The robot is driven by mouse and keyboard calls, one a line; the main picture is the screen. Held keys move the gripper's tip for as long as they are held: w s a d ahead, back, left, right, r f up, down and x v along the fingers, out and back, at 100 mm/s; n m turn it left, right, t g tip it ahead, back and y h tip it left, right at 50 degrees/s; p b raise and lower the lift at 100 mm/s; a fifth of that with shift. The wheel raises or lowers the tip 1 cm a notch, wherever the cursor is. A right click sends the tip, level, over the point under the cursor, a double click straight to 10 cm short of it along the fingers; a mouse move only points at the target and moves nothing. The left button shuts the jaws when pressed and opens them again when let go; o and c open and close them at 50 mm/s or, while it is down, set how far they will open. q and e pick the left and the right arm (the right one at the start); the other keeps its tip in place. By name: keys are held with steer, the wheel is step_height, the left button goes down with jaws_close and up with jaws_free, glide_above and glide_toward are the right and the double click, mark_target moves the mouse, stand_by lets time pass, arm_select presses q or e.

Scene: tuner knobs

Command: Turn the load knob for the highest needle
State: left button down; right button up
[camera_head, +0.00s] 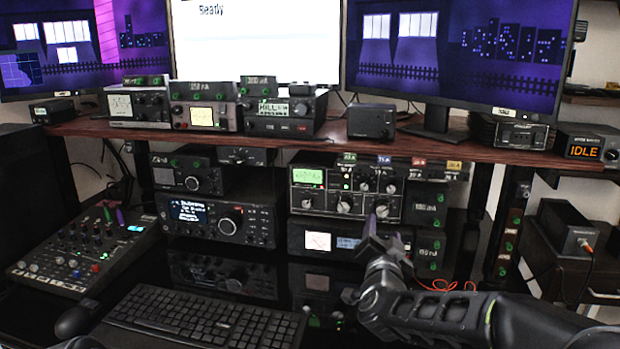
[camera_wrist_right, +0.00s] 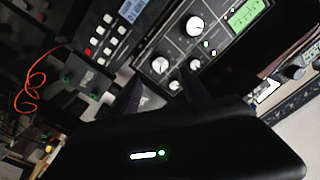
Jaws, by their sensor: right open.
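The tuner (camera_head: 331,215) is a dark box on the lower shelf, with a lit green meter (camera_head: 307,176) and a row of pale-faced knobs. The left knob (camera_head: 306,203), middle knob (camera_head: 344,205) and right knob (camera_head: 381,208) show; their labels are too small to read. In the right wrist view the green meter (camera_wrist_right: 240,16) and several knobs, one at the near end (camera_wrist_right: 160,65), appear tilted. My right gripper (camera_head: 378,232) is open, just in front of the right knob. Its dark fingers (camera_wrist_right: 163,92) also show in the wrist view, apparently empty. My left gripper is not in view.
A radio with a lit meter (camera_head: 318,241) sits under the tuner, close to my right gripper. A wooden shelf (camera_head: 420,149) runs above. A keyboard (camera_head: 200,318) and mixer (camera_head: 85,250) are at left. An orange cable (camera_head: 445,285) lies behind my right arm.

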mark_target(382, 211)
steer(key=shift+f, duration=0.1)
stand_by(0.3)
steer(key=m+b, duration=0.1)
steer(key=m, duration=0.8)
steer(key=m+h+b, duration=0.1)
steer(key=m+b, duration=0.1)
steer(key=m, duration=0.6)
steer(key=m+b, duration=0.2)
steer(key=m, duration=0.7)
steer(key=shift+w+a+r+m+g, duration=0.25)
steer(key=shift+w+a+m+g, duration=0.05)
steer(key=shift+w+a, duration=0.1)
steer(key=x, duration=0.7)
steer(key=shift+w+d, duration=0.2)
steer(key=shift+w, duration=0.15)
